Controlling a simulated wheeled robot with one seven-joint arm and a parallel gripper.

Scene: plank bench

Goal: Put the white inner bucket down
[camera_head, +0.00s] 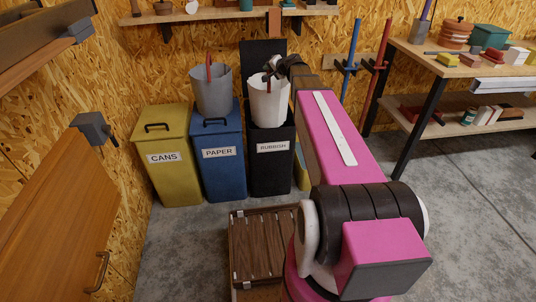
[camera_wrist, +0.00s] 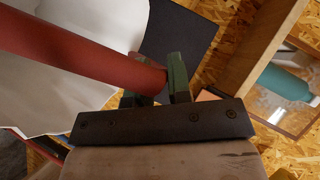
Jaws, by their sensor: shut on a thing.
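The white inner bucket (camera_head: 268,105) is upright at the open top of the black RUBBISH bin (camera_head: 271,165). Its lower end overlaps the bin's mouth; I cannot tell whether it rests there or hangs just clear. My gripper (camera_head: 272,69) is at the bucket's top, shut on its red handle. In the wrist view the green fingers of my gripper (camera_wrist: 156,80) close around the red handle (camera_wrist: 85,52), with the white bucket wall (camera_wrist: 95,20) behind it. The bucket's base is hidden in both views.
A grey bucket (camera_head: 211,92) with a red handle stands on the blue PAPER bin (camera_head: 218,165). The yellow CANS bin (camera_head: 165,170) is at left. The black lid (camera_head: 262,52) stands raised behind. A slatted wooden crate (camera_head: 262,245) lies on the floor; a laden workbench (camera_head: 465,62) is at right.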

